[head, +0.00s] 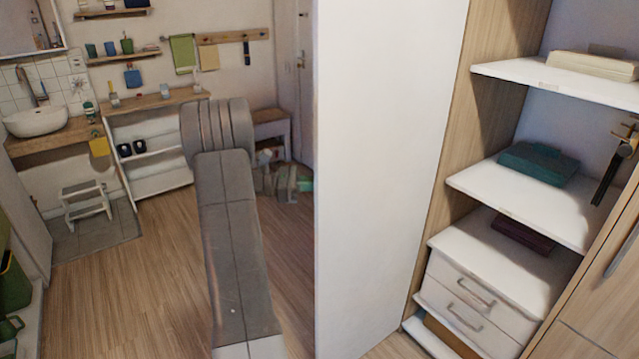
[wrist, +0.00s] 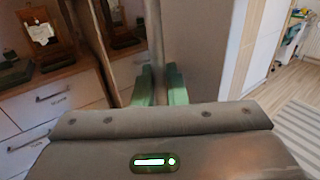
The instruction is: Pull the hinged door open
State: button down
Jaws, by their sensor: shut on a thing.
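The hinged door (head: 385,160) is a tall plain white panel in the middle of the head view. It stands swung out from the wardrobe, and the shelves to its right are exposed. My arm reaches forward on the left of the door, and its far end and gripper are not visible in the head view. In the wrist view my gripper (wrist: 160,88) shows two green fingers close together against a tall upright panel (wrist: 198,45). They are shut on part of the door. Whether that part is a handle or the edge is hidden.
The wardrobe has white shelves (head: 525,200) holding folded items, with drawers (head: 470,305) below. A wooden front (head: 600,290) with a long handle is at the right. Open wooden floor (head: 130,275) lies left of the door. A small white stool (head: 87,200) stands near the washbasin (head: 36,120).

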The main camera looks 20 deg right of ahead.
jog(key=shift+w+r, duration=0.1)
jog(key=shift+w, duration=0.05)
jog(key=shift+d, duration=0.1)
jog(key=c, duration=1.7)
grip_release()
jog(key=shift+o, duration=0.6)
jog(key=shift+d, duration=0.15)
jog(key=b+v, duration=0.1)
jog(key=v, duration=1.2)
jog(key=shift+a, duration=0.4)
jog(key=shift+d, duration=0.15)
jog(key=p+x, duration=0.1)
jog(key=x, duration=1.2)
jog(key=shift+s+d, duration=0.2)
jog(key=shift+s, duration=0.05)
